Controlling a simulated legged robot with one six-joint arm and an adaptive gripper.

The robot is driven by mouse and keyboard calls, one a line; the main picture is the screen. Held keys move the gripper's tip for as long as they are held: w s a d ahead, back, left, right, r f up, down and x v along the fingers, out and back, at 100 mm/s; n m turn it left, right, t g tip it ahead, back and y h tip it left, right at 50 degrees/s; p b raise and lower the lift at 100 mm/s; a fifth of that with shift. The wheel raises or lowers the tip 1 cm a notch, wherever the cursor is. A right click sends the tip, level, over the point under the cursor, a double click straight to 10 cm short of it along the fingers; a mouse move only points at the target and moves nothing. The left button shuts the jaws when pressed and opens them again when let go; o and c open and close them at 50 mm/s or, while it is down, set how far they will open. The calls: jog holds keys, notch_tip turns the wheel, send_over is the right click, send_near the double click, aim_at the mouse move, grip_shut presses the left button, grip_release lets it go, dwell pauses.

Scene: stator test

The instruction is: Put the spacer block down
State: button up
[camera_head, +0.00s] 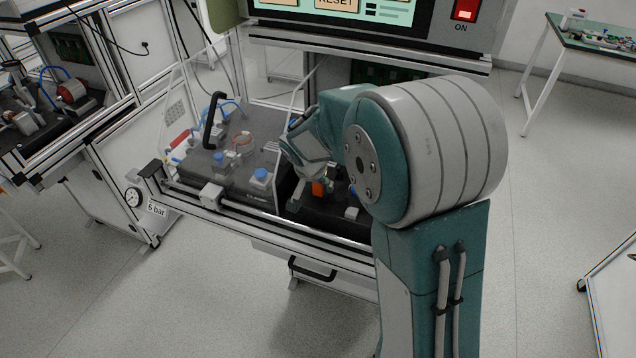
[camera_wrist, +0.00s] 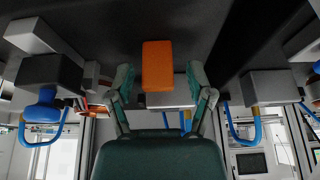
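The spacer block appears as an orange block (camera_wrist: 157,65) in the upper middle of the wrist view, against a dark surface. My gripper (camera_wrist: 160,84) has one finger on each side of it, with a visible gap between each finger and the block. The gripper is open. In the head view, part of the orange block (camera_head: 319,188) shows beside my gripper (camera_head: 305,190), over the black bed of the test bench. My arm hides part of this area, and I cannot tell exactly how the block touches the bed.
A clear guard with a black handle (camera_head: 210,120) stands left of my gripper. Grey fixtures with blue parts (camera_wrist: 45,95) and (camera_wrist: 265,90) flank it in the wrist view. A screen console (camera_head: 360,20) is behind. A gauge (camera_head: 133,197) sits at the bench's left front.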

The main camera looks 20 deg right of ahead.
jog(key=v, duration=1.2)
jog(key=s+d+r+n+t+y, duration=0.1)
jog(key=s+r+n, duration=0.1)
jog(key=s, duration=1)
jog(key=s+d+r+n+t+y, duration=0.1)
jog(key=s+n, duration=0.4)
jog(key=s, duration=0.6)
jog(key=shift+s+d+r+y, duration=0.4)
jog(key=shift+d+r, duration=0.2)
jog(key=shift+c, duration=0.9)
jog(key=shift+w, duration=0.1)
